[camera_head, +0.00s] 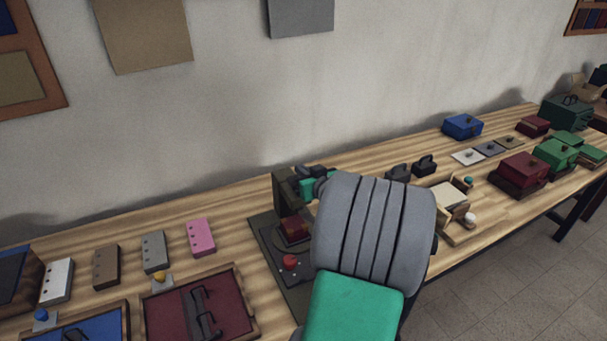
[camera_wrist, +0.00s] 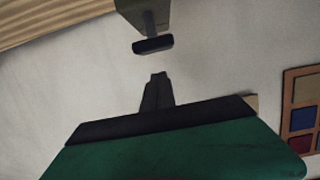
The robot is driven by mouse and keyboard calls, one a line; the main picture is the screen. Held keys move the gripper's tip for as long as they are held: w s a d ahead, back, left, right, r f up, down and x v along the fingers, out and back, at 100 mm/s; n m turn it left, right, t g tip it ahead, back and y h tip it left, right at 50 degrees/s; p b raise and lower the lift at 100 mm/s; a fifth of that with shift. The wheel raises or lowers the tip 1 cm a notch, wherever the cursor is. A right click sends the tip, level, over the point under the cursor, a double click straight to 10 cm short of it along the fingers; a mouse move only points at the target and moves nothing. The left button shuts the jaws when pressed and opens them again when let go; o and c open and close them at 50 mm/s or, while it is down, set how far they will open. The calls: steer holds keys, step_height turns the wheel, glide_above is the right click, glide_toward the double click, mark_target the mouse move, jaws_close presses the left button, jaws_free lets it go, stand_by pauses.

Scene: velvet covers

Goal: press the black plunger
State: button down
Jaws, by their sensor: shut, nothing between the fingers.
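The black plunger (camera_wrist: 153,45) shows in the wrist view as a dark bar-shaped cap on a grey stem. The stem joins an olive-green body (camera_wrist: 143,10) at the top edge of that view. My gripper (camera_wrist: 158,76) is shut and empty. Its dark tips point at the cap, with a gap between them in the picture; I cannot tell the depth. In the head view, an olive press (camera_head: 282,188) stands on the table beside a dark red block (camera_head: 294,228). My arm hides part of the press, and I cannot clearly make out the plunger there.
A red button (camera_head: 290,262) sits on the dark base (camera_head: 262,232) in front of the press. Coloured plates, including a pink one (camera_head: 201,237), and a dark red covered tray (camera_head: 168,318) lie to the left. Boxes, including a blue one (camera_head: 462,126), stand right. The wall is close behind.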

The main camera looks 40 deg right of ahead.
steer(key=shift+s+f, duration=0.1)
steer(key=shift+f, duration=1.2)
steer(key=shift+f, duration=0.1)
step_height(320, 180, down, 4)
steer(key=b, duration=0.4)
steer(key=shift+s+a, duration=0.15)
steer(key=s+a+r+b, duration=0.1)
steer(key=s+a+r, duration=0.1)
steer(key=s+r, duration=0.5)
steer(key=shift+v, duration=1.1)
